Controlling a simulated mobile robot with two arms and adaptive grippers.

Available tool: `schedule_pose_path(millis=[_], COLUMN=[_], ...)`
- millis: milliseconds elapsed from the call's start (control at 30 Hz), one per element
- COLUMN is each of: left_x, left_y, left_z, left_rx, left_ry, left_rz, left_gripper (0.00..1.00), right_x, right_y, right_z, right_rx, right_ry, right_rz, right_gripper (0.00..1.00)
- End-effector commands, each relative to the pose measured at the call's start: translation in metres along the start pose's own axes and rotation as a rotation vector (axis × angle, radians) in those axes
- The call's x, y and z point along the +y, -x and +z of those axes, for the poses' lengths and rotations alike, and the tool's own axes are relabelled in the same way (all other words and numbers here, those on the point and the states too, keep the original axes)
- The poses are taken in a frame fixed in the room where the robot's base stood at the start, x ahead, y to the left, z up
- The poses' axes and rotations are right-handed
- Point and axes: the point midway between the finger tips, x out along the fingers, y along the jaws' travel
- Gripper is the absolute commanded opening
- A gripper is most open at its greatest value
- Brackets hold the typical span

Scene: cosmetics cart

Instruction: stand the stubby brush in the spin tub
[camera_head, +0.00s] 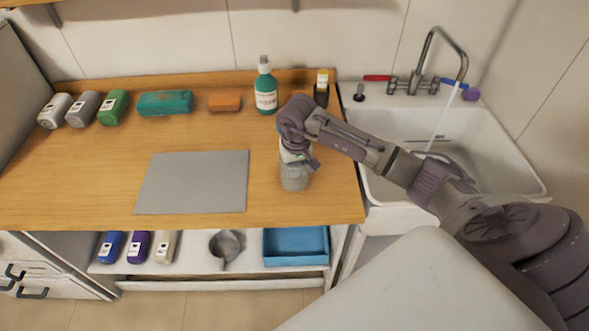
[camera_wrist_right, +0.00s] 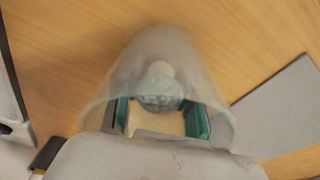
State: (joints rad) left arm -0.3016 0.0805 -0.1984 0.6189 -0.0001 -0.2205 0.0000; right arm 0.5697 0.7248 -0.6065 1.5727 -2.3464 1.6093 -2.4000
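The spin tub, which I take to be the clear cup (camera_head: 294,178), stands upright on the wooden counter, right of the grey mat. In the wrist view the tub (camera_wrist_right: 100,82) is a see-through cup with its wide rim towards me. My right gripper (camera_head: 296,156) points down at its mouth. In the wrist view its green-padded fingers (camera_wrist_right: 160,118) are within the rim, with a pale block between them. I take this block to be the stubby brush (camera_wrist_right: 158,123); it fills the gap between the pads. A grey-green rounded shape lies beyond it, blurred by the wall. My left gripper is out of view.
A green bottle (camera_head: 265,88) and a dark bottle (camera_head: 321,90) stand behind the tub. The grey mat (camera_head: 195,182) lies bare to the left. A sink (camera_head: 400,125) with running water is at right. A blue tray (camera_head: 296,246) is on the shelf below.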

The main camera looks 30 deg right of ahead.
Motion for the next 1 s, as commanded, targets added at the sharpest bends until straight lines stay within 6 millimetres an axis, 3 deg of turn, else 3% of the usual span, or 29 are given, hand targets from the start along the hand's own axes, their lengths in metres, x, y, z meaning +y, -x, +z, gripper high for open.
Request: schedule_pose_path(millis=[400,800,1000], left_x=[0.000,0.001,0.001], left_y=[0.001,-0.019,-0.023], left_z=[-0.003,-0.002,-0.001], left_rx=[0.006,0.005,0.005], left_ry=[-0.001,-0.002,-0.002], left_rz=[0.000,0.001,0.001], left_gripper=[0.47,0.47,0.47], right_x=[0.000,0.000,0.000], right_y=[0.010,0.092,0.117], right_z=[-0.002,-0.001,-0.001], right_rx=[0.004,0.006,0.002], right_ry=[0.000,0.000,-0.001], right_rz=[-0.001,0.000,0.001], right_gripper=[0.40,0.40,0.40])
